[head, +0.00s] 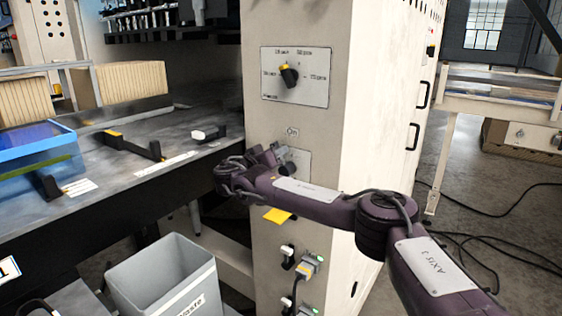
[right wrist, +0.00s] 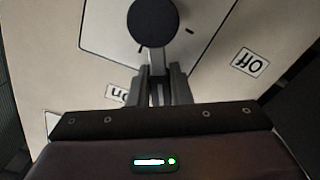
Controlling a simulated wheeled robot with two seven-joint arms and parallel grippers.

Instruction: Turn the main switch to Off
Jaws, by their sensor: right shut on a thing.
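The main switch shows in the right wrist view as a round black hub (right wrist: 153,22) with a narrow lever, on a pale plate (right wrist: 108,30). My right gripper (right wrist: 163,75) is shut on the lever. An "On" label (right wrist: 118,93) is at lower left and an "Off" label (right wrist: 250,62) at right. The lever points between them, closer to "On". In the head view, my right gripper (head: 281,155) is at the cabinet front, just below the "On" label (head: 292,132). It and the arm hide much of the switch and the "Off" label. My left gripper is not in view.
A selector dial (head: 289,76) sits above on the cabinet. A yellow tag (head: 277,215) and several plugs with cables (head: 306,268) are below my arm. A grey bin (head: 165,280) stands at lower left, beside a dark bench (head: 100,190).

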